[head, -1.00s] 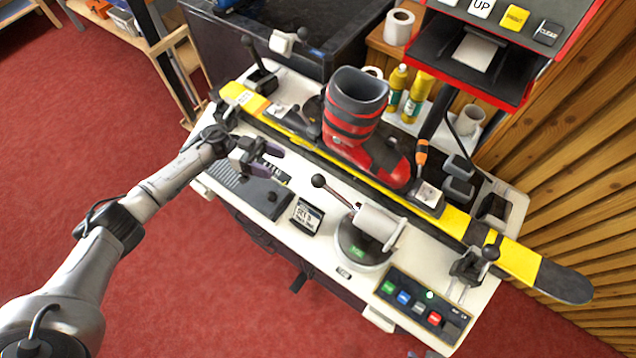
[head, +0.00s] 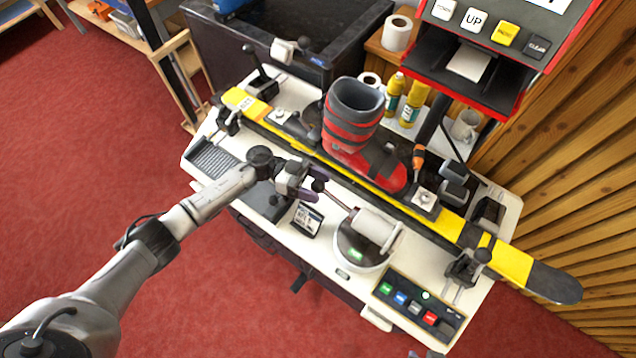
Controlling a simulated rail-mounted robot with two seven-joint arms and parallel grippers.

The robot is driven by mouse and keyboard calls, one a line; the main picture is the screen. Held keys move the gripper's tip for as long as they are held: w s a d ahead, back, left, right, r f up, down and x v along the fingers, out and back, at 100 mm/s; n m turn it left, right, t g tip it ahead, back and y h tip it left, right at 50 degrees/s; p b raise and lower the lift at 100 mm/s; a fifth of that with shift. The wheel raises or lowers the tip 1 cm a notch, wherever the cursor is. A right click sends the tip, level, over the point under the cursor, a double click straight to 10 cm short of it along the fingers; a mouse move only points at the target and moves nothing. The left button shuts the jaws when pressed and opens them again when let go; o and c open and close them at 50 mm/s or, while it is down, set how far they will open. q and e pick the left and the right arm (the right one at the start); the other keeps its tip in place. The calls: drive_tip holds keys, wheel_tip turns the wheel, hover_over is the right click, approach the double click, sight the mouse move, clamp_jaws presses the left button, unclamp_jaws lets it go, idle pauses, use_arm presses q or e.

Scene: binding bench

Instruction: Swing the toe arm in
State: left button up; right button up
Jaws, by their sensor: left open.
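A round white unit (head: 357,252) with a green label stands at the front of the bench, carrying a white cylinder (head: 376,229). A thin lever (head: 340,200) runs from it up and left to a dark ball knob (head: 318,186); I take this to be the toe arm, though its label is too small to read. My left gripper (head: 318,186) is open with its dark fingers around the knob end; whether they touch it I cannot tell. A red and black ski boot (head: 352,117) stands on a yellow and black ski (head: 455,220) behind. My right gripper is not in view.
A button panel (head: 419,305) lies at the front right of the bench. A small display card (head: 307,220) stands just below my left gripper. Yellow bottles (head: 411,108), a red-edged machine (head: 480,75) and a dark basin (head: 260,50) are at the back.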

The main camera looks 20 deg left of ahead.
use_arm(q)
drive_tip(key=shift+d, duration=0.25)
clamp_jaws()
idle(0.6)
